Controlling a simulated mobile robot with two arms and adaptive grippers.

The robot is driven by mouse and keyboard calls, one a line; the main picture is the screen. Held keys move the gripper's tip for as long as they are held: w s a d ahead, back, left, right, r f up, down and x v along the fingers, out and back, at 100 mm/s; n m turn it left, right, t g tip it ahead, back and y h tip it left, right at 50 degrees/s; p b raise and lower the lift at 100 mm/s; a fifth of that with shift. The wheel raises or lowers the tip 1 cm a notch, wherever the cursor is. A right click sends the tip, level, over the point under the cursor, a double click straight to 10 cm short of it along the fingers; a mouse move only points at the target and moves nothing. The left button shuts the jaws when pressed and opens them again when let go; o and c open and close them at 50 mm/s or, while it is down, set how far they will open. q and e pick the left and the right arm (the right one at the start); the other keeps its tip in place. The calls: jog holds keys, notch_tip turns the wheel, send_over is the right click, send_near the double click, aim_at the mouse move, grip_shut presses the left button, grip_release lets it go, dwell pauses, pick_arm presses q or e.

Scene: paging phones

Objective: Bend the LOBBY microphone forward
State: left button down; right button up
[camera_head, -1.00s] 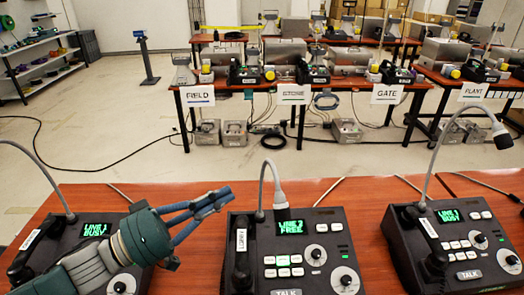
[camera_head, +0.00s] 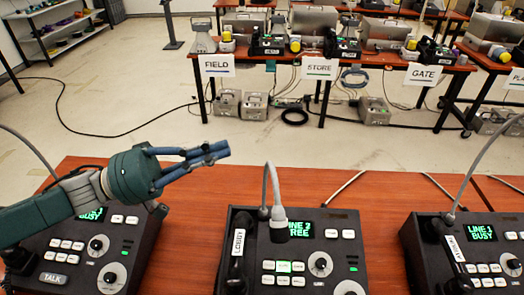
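The LOBBY phone (camera_head: 240,270) is the middle black desk unit, marked by the LOBBY label on its handset (camera_head: 238,244). Its screen reads LINE 3 FREE, partly covered. The LOBBY microphone (camera_head: 279,229) is on a grey gooseneck (camera_head: 268,180) that rises behind the screen, arches over and points down, its head in front of the screen. My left gripper (camera_head: 222,151) is left of the gooseneck, apart from it. Its blue fingers come together at the tips with nothing visible between them. My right gripper is not in view.
A left phone (camera_head: 75,262) reads BUSY, partly hidden by my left arm. A right phone (camera_head: 420,250) reads LINE 1 BUSY, with its own gooseneck (camera_head: 482,150). Farther tables carry FIELD, STORE and GATE signs.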

pick_arm(q)
jog(key=p+x, duration=0.3)
jog(key=x, duration=0.6)
jog(key=shift+w+d+r, duration=0.15)
jog(key=shift+d, duration=0.05)
jog(key=shift+w+d+p, duration=0.1)
jog(key=shift+d+p, duration=0.3)
jog(key=shift+d, duration=0.1)
jog(key=s+f, duration=0.1)
jog(key=s+a, duration=0.1)
jog(key=s+f, duration=0.1)
jog(key=shift+a+f+p, duration=0.3)
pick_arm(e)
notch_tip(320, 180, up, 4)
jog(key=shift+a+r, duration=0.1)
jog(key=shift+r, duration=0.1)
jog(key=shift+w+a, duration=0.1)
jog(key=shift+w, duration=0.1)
